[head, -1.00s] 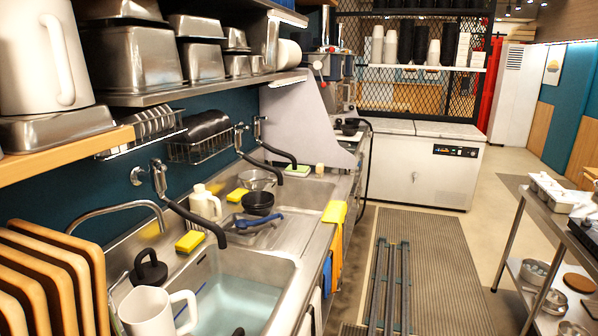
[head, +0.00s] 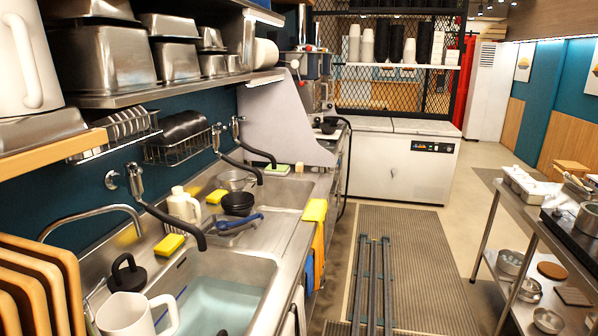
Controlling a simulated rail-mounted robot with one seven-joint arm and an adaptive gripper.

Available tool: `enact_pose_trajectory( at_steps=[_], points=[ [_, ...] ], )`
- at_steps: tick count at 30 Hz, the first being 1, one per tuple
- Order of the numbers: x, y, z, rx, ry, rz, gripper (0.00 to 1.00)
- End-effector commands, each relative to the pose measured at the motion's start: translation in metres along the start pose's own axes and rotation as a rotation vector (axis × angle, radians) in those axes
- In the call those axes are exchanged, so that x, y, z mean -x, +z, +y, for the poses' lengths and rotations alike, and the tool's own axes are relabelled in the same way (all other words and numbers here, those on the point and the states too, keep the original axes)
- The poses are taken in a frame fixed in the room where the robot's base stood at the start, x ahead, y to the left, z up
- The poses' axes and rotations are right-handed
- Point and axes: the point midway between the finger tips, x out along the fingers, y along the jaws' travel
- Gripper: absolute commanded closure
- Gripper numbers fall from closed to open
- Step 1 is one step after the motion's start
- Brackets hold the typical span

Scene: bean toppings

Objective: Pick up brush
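A blue-handled brush (head: 240,222) lies on the steel drainboard between the two sink basins, in front of a stack of black bowls (head: 238,202). Its handle points up to the right; the head end is small and hard to make out. My gripper is not in the head view, so its state does not show.
Faucets (head: 168,215) reach out over the counter. A yellow sponge (head: 169,244), a white bottle (head: 184,206) and a white pitcher (head: 126,314) stand around the near water-filled basin (head: 215,302). A yellow cloth (head: 314,210) hangs on the front edge. The aisle floor is mostly open.

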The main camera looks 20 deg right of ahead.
Motion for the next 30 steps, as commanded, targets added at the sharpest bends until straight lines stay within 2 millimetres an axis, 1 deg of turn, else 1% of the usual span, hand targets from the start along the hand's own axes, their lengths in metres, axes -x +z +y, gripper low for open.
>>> enact_pose_trajectory(
  at_steps=[5,15,18,30],
  points=[
    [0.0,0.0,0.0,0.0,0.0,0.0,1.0],
    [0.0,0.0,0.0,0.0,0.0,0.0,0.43],
    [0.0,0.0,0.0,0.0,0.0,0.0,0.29],
    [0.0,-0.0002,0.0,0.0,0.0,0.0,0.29]
  ],
)
